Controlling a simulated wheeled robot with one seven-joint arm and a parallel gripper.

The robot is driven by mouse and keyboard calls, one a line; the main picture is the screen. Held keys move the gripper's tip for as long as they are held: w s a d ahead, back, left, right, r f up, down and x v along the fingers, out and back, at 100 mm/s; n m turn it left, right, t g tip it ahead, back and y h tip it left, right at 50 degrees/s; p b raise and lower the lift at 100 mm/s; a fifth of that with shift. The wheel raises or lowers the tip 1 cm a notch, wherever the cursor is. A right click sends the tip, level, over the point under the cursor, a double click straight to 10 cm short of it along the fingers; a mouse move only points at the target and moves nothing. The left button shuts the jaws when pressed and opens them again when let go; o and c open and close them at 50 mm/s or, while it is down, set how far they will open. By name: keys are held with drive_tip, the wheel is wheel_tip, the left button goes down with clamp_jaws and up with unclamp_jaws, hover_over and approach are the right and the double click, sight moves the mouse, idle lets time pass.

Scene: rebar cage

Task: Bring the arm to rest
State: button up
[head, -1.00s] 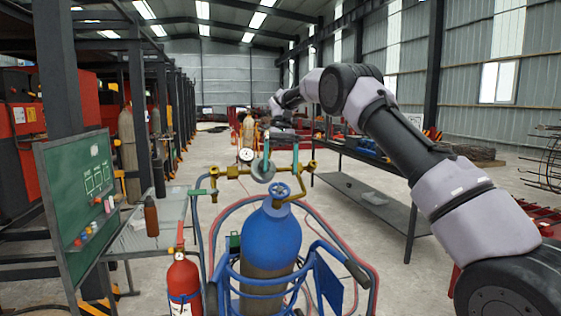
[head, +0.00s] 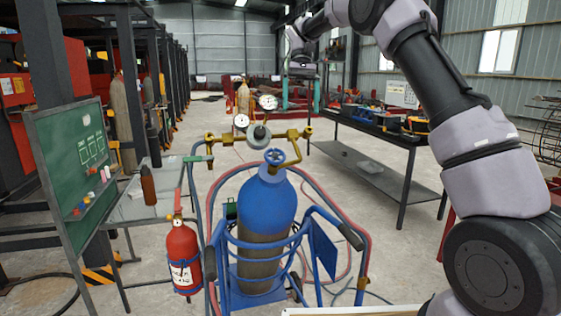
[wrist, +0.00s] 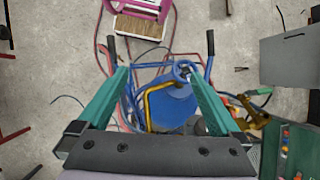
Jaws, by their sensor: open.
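My gripper (head: 300,104) is raised in the air in the head view, at the end of my arm, which reaches in from the right. Its two green fingers are apart with nothing between them, as the wrist view (wrist: 158,74) also shows. The wrist camera looks down on the blue gas cylinder (wrist: 172,106), which lies below the gripper. In the head view the blue cylinder (head: 266,208) stands upright in a blue trolley (head: 309,233). Brass fittings and round gauges (head: 268,102) sit at its top, below and apart from the fingers.
A dark workbench (head: 372,128) with tools stands behind right. A green chalkboard (head: 82,152) and a grey table (head: 131,209) are at left. A red fire extinguisher (head: 182,257) hangs beside the trolley. Hoses loop around the trolley. A pink-framed object (wrist: 140,18) shows in the wrist view.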

drive_tip(key=s+d+r+m+t+y, duration=0.1)
drive_tip(key=s+d+r+t, duration=0.55)
drive_tip(key=s+d, duration=0.65)
drive_tip(key=s+d+f+m+t, duration=0.2)
drive_tip(key=s+d+t, duration=0.1)
drive_tip(key=s, duration=0.5)
drive_tip(key=s+d+f+m+t, duration=0.2)
drive_tip(key=s+d+t, duration=0.1)
drive_tip(key=s, duration=0.5)
drive_tip(key=shift+f+m+y, duration=0.3)
drive_tip(key=shift+f, duration=0.05)
